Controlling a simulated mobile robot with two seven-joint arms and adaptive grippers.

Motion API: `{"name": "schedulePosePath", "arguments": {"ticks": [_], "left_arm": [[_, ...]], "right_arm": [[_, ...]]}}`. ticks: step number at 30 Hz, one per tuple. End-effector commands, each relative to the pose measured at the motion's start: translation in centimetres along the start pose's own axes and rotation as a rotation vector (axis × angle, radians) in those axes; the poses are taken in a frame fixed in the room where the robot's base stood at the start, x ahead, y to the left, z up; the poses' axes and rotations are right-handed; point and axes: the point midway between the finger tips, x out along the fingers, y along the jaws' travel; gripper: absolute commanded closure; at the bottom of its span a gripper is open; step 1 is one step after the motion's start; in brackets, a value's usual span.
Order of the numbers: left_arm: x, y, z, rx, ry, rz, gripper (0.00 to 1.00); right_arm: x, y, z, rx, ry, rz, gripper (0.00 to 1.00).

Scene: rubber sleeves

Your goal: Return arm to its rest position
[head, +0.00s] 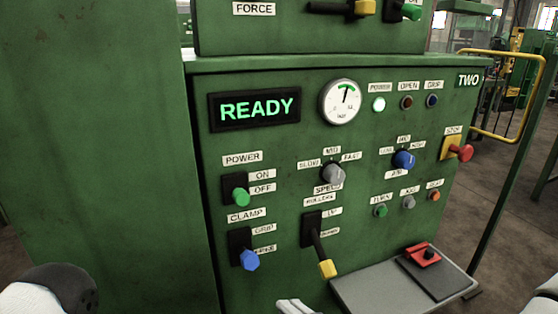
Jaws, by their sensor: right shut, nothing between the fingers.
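My right gripper (296,306) just enters at the bottom edge, below the yellow-tipped roller lever (327,268). Only its pale tip shows; it is shut and holds nothing. It appears apart from the panel. Pale and black parts of my arms show in the bottom left and bottom right corners. My left gripper is not in view. The green machine panel (300,140) stands in front of me, and its display (255,109) reads READY.
A grey shelf (365,290) with a red-and-black switch box (422,255) juts out at the lower right. The red stop button (461,152), blue clamp knob (249,260) and green power knob (240,197) protrude. A yellow rail (497,135) stands right; floor is open beyond.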

Motion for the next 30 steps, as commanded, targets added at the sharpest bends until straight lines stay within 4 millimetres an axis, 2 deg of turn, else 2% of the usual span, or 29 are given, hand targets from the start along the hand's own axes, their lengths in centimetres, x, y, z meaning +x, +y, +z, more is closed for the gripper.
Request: {"name": "schedulePosePath", "arguments": {"ticks": [1, 3, 4, 5, 6, 8, 9, 12, 13, 15, 17, 20, 30], "left_arm": [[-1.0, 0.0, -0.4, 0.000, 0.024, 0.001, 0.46], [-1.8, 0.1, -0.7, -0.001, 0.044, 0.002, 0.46], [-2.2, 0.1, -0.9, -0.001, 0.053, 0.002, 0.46], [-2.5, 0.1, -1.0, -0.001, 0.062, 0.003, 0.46], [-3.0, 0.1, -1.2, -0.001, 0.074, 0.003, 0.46], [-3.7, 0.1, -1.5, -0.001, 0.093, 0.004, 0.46], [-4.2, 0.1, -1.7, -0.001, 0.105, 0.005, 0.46], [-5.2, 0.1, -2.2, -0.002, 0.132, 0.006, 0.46], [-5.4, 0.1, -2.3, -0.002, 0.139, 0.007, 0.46], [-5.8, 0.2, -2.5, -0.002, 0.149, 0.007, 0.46], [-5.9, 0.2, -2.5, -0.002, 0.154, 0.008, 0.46], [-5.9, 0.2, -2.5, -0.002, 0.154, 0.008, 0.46], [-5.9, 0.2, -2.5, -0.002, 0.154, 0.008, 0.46]], "right_arm": [[-1.3, 3.8, 0.4, -0.101, 0.005, 0.149, 1.00], [-4.3, 10.0, -0.3, -0.268, 0.006, 0.396, 1.00], [-6.1, 12.5, -0.7, -0.340, -0.003, 0.501, 1.00], [-8.0, 14.7, -1.2, -0.412, -0.016, 0.607, 1.00], [-10.9, 17.3, -1.9, -0.508, -0.041, 0.747, 1.00], [-15.8, 20.4, -3.3, -0.647, -0.094, 0.955, 1.00], [-19.1, 21.7, -4.3, -0.732, -0.133, 1.085, 1.00], [-26.5, 23.0, -6.8, -0.902, -0.241, 1.366, 1.00], [-28.4, 23.0, -7.4, -0.938, -0.270, 1.434, 1.00], [-31.6, 22.7, -8.6, -1.000, -0.325, 1.557, 1.00], [-33.4, 22.4, -9.3, -1.029, -0.358, 1.624, 1.00], [-34.6, 22.2, -9.7, -1.046, -0.384, 1.671, 1.00], [-34.6, 22.2, -9.7, -1.046, -0.384, 1.671, 1.00]]}}
